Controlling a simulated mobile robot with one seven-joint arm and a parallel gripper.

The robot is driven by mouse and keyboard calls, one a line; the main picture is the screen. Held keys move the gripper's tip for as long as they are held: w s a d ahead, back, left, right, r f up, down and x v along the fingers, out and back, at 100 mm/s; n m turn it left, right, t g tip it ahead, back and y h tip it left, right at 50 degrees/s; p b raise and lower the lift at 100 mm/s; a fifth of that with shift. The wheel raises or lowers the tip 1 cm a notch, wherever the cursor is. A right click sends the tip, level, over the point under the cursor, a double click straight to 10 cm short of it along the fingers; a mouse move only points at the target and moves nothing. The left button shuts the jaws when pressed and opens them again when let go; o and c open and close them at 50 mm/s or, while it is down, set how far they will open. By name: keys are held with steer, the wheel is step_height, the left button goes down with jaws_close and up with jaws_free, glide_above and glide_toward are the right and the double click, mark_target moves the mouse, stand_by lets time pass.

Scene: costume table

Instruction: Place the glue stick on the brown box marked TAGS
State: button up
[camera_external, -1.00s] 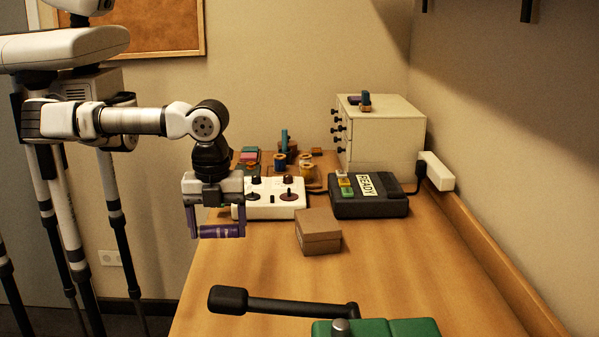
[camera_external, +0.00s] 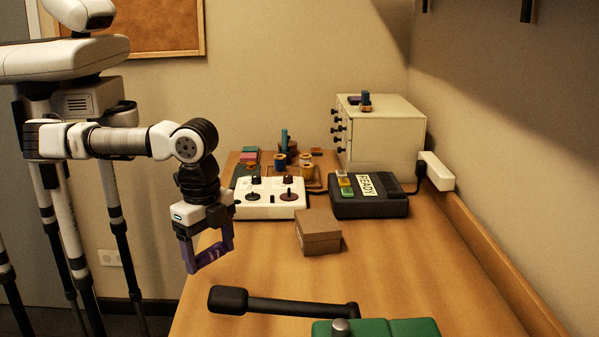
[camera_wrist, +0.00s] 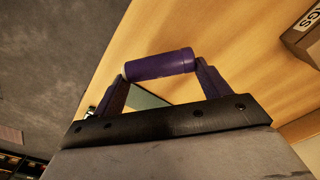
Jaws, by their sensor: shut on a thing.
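The purple glue stick (camera_wrist: 160,65) lies crosswise between the two purple fingers of my gripper (camera_wrist: 162,72) in the wrist view. In the external view my gripper (camera_external: 210,260) is shut on the glue stick (camera_external: 209,257) near the table's left edge, to the left of the brown box. The brown box (camera_external: 319,232) sits on the table, its lid closed and its top bare. In the wrist view the brown box (camera_wrist: 303,33) is at the upper right, with the letters "GS" visible on its side; the rest of its label is cut off.
A white control panel with knobs (camera_external: 270,208) and a black READY device (camera_external: 368,207) stand behind the box. A black-handled green tool (camera_external: 377,327) lies in front. A white drawer cabinet (camera_external: 382,140) stands at the back. Bare tabletop (camera_external: 265,265) separates my gripper from the box.

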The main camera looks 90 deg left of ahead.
steer(key=w+a+r+t+h, duration=0.1)
steer(key=w+a+r, duration=0.1)
steer(key=w+r, duration=0.35)
steer(key=w+a+r, duration=0.2)
steer(key=w, duration=0.6)
step_height(320, 180, up, 3)
steer(key=t+h+b, duration=0.1)
steer(key=t+h, duration=0.1)
glide_above(329, 270)
steer(key=s, duration=0.1)
steer(key=shift+m+y, duration=0.3)
steer(key=shift+m, duration=0.1)
steer(key=f+p, duration=0.1)
steer(key=f, duration=0.5)
steer(key=f+p, duration=0.1)
steer(key=f, duration=0.5)
steer(key=a+f+p, duration=0.1)
steer(key=f, duration=0.5)
steer(key=shift+f, duration=0.65)
steer(key=shift+f, duration=0.1)
steer(key=shift+f, duration=0.15)
steer(key=o, duration=1)
steer(key=shift+o, duration=0.2)
